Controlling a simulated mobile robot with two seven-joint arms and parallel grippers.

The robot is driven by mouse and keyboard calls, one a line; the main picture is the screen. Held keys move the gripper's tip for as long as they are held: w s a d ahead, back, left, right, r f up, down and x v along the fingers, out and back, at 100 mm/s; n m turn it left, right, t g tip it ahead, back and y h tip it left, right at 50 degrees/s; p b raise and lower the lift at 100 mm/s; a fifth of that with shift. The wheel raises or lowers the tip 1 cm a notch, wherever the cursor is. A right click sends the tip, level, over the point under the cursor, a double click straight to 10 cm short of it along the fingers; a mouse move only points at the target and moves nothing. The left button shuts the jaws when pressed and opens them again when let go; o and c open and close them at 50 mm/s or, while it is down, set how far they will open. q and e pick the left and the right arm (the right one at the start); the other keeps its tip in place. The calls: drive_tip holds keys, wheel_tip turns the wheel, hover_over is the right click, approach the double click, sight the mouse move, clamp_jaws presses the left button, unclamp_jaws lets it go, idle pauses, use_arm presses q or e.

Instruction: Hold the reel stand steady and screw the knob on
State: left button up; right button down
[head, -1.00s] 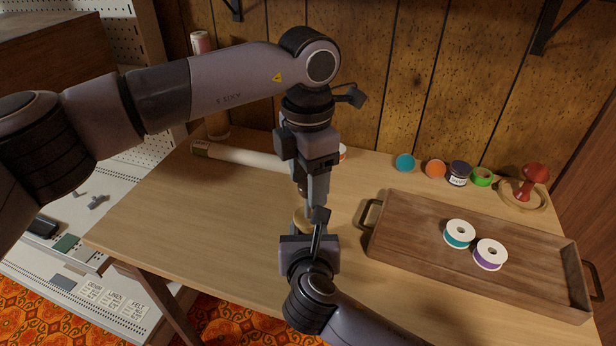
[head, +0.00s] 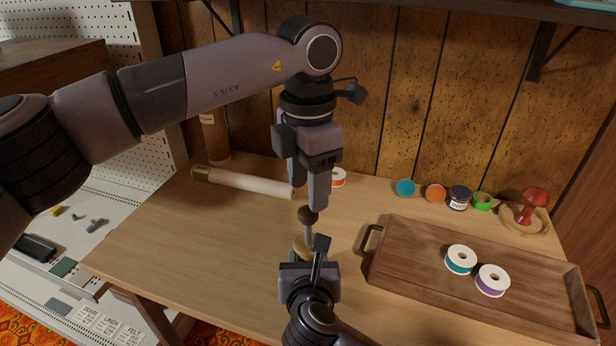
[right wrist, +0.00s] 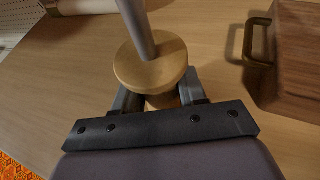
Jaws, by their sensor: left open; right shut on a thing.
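The reel stand (head: 301,247) stands on the table with its metal rod upright; in the right wrist view its round wooden disc (right wrist: 152,68) and rod show close up. My right gripper (right wrist: 157,100) is shut on the wooden part just under the disc. The dark brown knob (head: 307,214) sits at the top of the rod in the head view; how far it is threaded cannot be told. My left gripper (head: 307,200) points down just above the knob, with its fingers open and apart from it.
A wooden tray (head: 400,245) with a teal spool (head: 460,260) and a purple spool (head: 492,280) lies at the right. A pale roll (head: 245,183) lies behind left. Several small reels and a red stand (head: 532,203) line the back. The table's left part is clear.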

use_arm(q)
wheel_tip(320, 180, up, 3)
drive_tip(key=n, duration=0.4)
drive_tip(key=shift+r, duration=0.1)
drive_tip(key=shift+f, duration=4.05)
clamp_jaws()
